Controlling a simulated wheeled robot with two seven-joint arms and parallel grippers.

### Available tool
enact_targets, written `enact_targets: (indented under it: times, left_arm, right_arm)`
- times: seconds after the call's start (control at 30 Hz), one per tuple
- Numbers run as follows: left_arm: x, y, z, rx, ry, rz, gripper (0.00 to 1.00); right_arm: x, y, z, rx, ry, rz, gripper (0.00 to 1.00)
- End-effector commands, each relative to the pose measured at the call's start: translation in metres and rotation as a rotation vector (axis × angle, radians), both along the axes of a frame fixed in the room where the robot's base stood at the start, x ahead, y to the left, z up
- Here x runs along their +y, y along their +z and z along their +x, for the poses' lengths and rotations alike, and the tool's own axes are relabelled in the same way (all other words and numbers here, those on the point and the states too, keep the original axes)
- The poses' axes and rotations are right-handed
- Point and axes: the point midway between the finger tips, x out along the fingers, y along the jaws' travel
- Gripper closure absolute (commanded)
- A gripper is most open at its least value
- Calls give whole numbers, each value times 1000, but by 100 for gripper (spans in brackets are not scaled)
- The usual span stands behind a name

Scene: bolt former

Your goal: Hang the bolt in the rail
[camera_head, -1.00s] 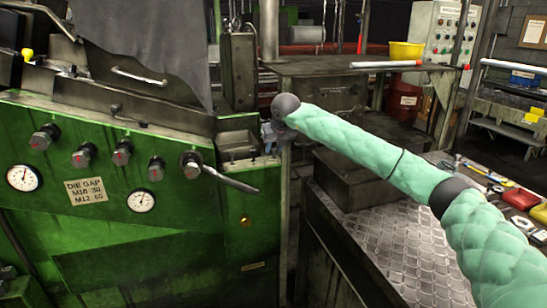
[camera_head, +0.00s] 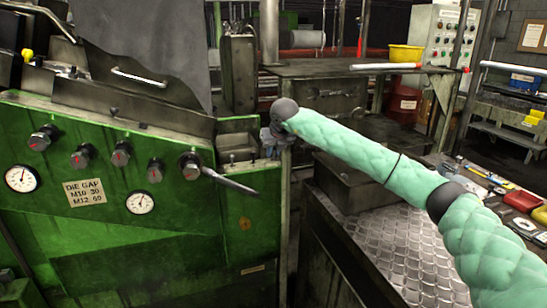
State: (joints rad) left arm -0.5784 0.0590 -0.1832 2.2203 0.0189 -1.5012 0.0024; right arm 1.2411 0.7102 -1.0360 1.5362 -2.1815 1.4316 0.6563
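My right arm, in a mint-green padded sleeve, reaches in from the lower right. My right gripper (camera_head: 271,141) is small and dark at its end, beside the right end of the green machine (camera_head: 180,237). It is at the height of a small metal ledge (camera_head: 238,156) there. I cannot tell whether its fingers are open or shut, or whether they touch the ledge. I cannot make out the bolt, and I cannot clearly pick out the rail. My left gripper is not in view.
A lever (camera_head: 231,182) sticks out from the machine's front, left of my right gripper. A tread-plate surface (camera_head: 400,245) lies below my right arm. Tools and a red case (camera_head: 521,200) lie at the right. A yellow bucket (camera_head: 405,53) stands on the back table (camera_head: 310,69).

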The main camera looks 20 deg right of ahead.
Motion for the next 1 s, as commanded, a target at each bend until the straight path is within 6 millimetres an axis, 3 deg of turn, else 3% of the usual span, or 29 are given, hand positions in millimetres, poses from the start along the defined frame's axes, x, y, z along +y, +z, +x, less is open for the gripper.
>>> enact_targets:
  times: [0.6, 1.0]
  left_arm:
    - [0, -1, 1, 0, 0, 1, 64]
    - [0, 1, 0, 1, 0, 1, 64]
  right_arm:
    - [0, 1, 0, 0, 0, 0, 96]
    - [0, 15, 0, -1, 0, 0, 96]
